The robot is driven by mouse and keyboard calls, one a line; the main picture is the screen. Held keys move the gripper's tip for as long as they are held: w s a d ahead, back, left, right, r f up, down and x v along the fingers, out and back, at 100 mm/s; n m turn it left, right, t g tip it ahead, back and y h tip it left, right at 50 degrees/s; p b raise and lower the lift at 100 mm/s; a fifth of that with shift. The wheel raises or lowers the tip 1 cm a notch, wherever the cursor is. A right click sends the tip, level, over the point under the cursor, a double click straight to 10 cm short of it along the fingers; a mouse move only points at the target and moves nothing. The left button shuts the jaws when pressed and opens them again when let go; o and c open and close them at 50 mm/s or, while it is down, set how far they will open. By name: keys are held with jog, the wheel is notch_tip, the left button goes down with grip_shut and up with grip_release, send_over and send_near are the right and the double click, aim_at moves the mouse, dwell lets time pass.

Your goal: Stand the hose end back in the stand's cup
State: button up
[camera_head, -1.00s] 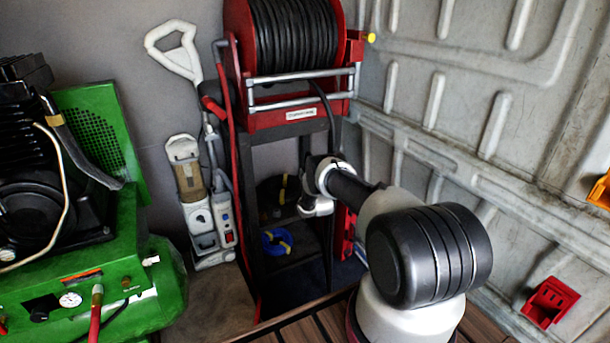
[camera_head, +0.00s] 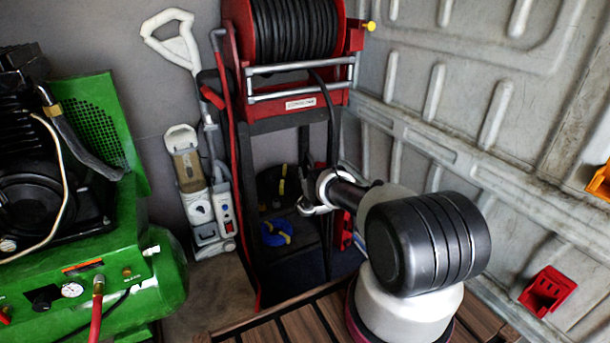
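A black hose (camera_head: 328,108) comes off the reel and hangs down along the right side of the red-and-black stand (camera_head: 291,119). Its lower part passes behind or beside my wrist, and I cannot make out its end. No cup can be told apart in the dark lower part of the stand. My gripper (camera_head: 304,182) reaches into the right side of the stand's open frame. It is small, dark and partly hidden by my wrist, so I cannot tell whether its fingers are open or hold anything.
A black drum of hose (camera_head: 292,28) tops the stand. A blue-and-yellow item (camera_head: 277,232) lies low inside it. An upright vacuum (camera_head: 196,190) stands close on the left, a green compressor (camera_head: 110,280) further left. A ribbed wall (camera_head: 480,110) bounds the right, with a red holder (camera_head: 547,291).

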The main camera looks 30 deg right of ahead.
jog(key=shift+o, duration=1.3)
